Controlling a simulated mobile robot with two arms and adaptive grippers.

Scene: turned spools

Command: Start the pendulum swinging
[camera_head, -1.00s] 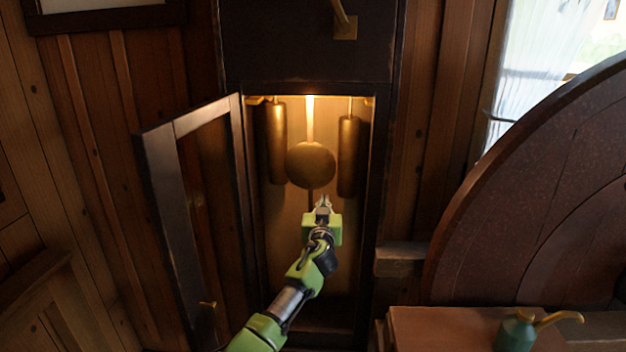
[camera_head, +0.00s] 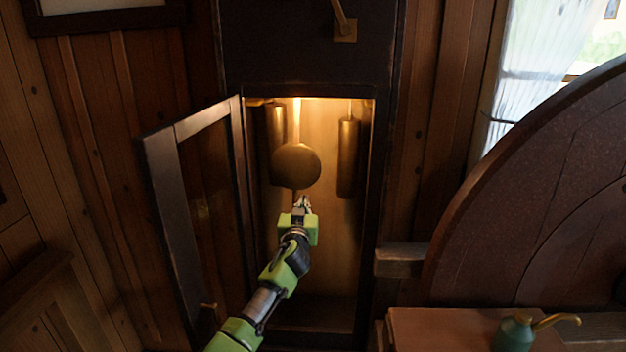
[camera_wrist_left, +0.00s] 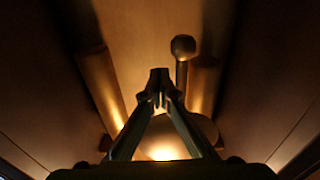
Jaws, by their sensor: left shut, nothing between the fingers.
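The pendulum's round brass bob (camera_head: 296,166) hangs in the lit clock case on a pale rod (camera_head: 297,118), in front of the left weight. My left gripper (camera_head: 303,203) is shut and empty, at the lower end of the pendulum, just below the bob. In the left wrist view the closed fingers (camera_wrist_left: 160,78) cover part of the bob (camera_wrist_left: 200,127). The lower rod with its rounded end (camera_wrist_left: 182,48) shows just right of the fingertips there. I cannot tell whether they touch. My right gripper is in neither view.
Two brass weights hang in the case, left (camera_head: 275,125) and right (camera_head: 348,158). The clock door (camera_head: 175,225) stands open to the left. A large wooden wheel (camera_head: 540,190) and a green oil can (camera_head: 517,333) on a bench are to the right.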

